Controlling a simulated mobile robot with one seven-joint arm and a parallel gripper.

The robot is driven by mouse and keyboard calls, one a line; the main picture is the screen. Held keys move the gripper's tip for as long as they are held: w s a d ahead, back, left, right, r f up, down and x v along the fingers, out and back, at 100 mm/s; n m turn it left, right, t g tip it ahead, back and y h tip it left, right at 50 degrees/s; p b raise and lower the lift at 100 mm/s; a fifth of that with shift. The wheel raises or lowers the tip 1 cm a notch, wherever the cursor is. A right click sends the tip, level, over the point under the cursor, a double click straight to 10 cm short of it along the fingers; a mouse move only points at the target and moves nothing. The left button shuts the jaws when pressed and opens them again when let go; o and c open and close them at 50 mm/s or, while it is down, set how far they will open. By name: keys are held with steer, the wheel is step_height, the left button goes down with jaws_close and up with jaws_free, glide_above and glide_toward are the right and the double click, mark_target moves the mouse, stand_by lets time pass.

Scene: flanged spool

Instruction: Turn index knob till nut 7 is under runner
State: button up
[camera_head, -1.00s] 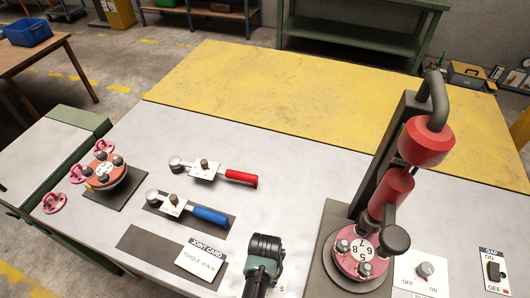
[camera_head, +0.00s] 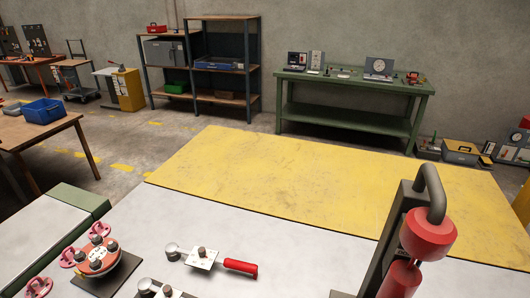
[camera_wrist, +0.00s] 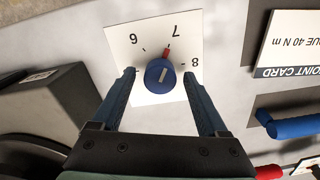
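In the wrist view the index knob (camera_wrist: 160,78) is blue with a red pointer. It sits on a white plate (camera_wrist: 125,38) marked 6, 7 and 8, and the pointer is toward the 7. My gripper (camera_wrist: 160,73) is open, one finger on each side of the knob; a gap shows on both sides. In the head view the red runner (camera_head: 428,235) on its dark column (camera_head: 395,230) is at the right. Its lower end, the nuts beneath it and my gripper are outside that view. A red flanged part (camera_head: 98,258) with several nuts stands at lower left.
A red-handled clamp (camera_head: 205,258) lies on the bench, with another partly visible below it. In the wrist view a dark block (camera_wrist: 55,105) is left of the knob, and a joint card (camera_wrist: 290,45) and blue handle (camera_wrist: 290,127) are right. The yellow mat (camera_head: 300,185) is clear.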

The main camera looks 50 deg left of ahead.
steer(key=shift+r, duration=0.1)
step_height(320, 180, up, 13)
steer(key=shift+b, duration=0.45)
stand_by(0.7)
